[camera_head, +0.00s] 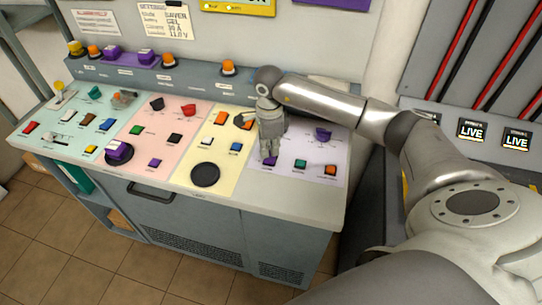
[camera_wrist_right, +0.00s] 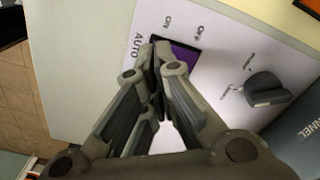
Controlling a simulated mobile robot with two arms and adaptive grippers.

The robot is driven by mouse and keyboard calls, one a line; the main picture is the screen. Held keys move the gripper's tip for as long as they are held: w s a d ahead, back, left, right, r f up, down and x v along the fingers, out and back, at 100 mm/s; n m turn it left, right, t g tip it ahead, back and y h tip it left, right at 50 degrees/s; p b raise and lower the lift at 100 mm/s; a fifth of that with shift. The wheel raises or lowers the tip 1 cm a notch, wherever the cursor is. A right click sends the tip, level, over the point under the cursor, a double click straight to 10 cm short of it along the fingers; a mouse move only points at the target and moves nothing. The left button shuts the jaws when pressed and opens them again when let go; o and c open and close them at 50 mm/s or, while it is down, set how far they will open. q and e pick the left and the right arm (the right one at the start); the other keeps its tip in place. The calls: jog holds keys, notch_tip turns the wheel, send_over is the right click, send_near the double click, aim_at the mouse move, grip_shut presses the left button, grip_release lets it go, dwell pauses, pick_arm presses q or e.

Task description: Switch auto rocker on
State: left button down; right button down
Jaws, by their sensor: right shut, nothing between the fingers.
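The auto rocker (camera_wrist_right: 186,58) is a purple switch in a dark frame on a pale lilac panel, with the word AUTO printed beside it in the right wrist view. My right gripper (camera_wrist_right: 161,52) is shut and empty, with its fingertips at the rocker's edge and covering part of it. I cannot tell whether they touch it or which way the rocker is tilted. In the head view, my right gripper (camera_head: 269,157) points down at the lilac panel, mostly hiding the rocker. My left gripper is not in view.
A dark rotary knob (camera_wrist_right: 266,89) stands close to the right of the rocker in the wrist view. The lilac panel also holds a green switch (camera_head: 300,164) and an orange switch (camera_head: 330,170). A black round pad (camera_head: 205,174) lies on the yellow panel to the left.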

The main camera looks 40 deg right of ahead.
aim_at(270, 159)
jog(key=shift+f+b, duration=1.15)
jog(key=shift+f, duration=0.2)
dwell(0.4)
jog(key=shift+s+r, duration=0.1)
jog(key=shift+r+p, duration=0.6)
jog(key=shift+r, duration=0.2)
jog(key=shift+r+p, duration=1.4)
jog(key=shift+r, duration=1.3)
jog(key=shift+f, duration=0.1)
